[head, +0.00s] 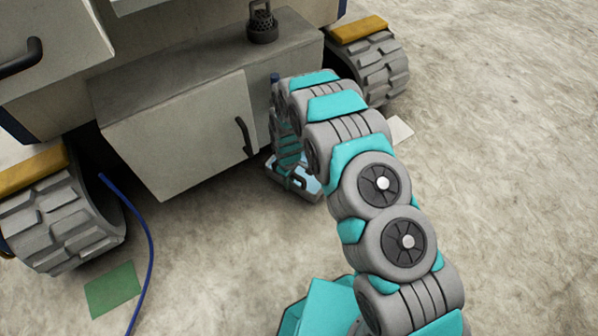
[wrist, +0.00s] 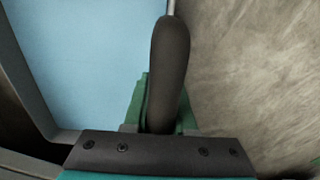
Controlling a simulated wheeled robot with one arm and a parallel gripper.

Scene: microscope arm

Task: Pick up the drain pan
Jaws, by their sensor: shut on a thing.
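The drain pan (head: 308,196) is a small grey-rimmed tray with a light blue inside, low beside the vehicle's grey cabinet in the head view. In the wrist view its blue inside and grey rim (wrist: 30,95) fill the left side. A dark rounded handle (wrist: 170,62) stands along the pan's right edge, with a thin metal rod at its far end. My gripper (wrist: 163,112) is shut on this handle, its green fingers on either side of it. In the head view my gripper (head: 296,181) is at the pan and partly hides it. I cannot tell whether the pan touches the ground.
A grey cabinet (head: 180,130) with a dark door handle is just left of the pan. Treaded wheels stand left (head: 65,225) and right (head: 375,70). A blue hose (head: 140,215) and a green square (head: 112,290) lie at left. Bare ground (head: 500,130) is open at right.

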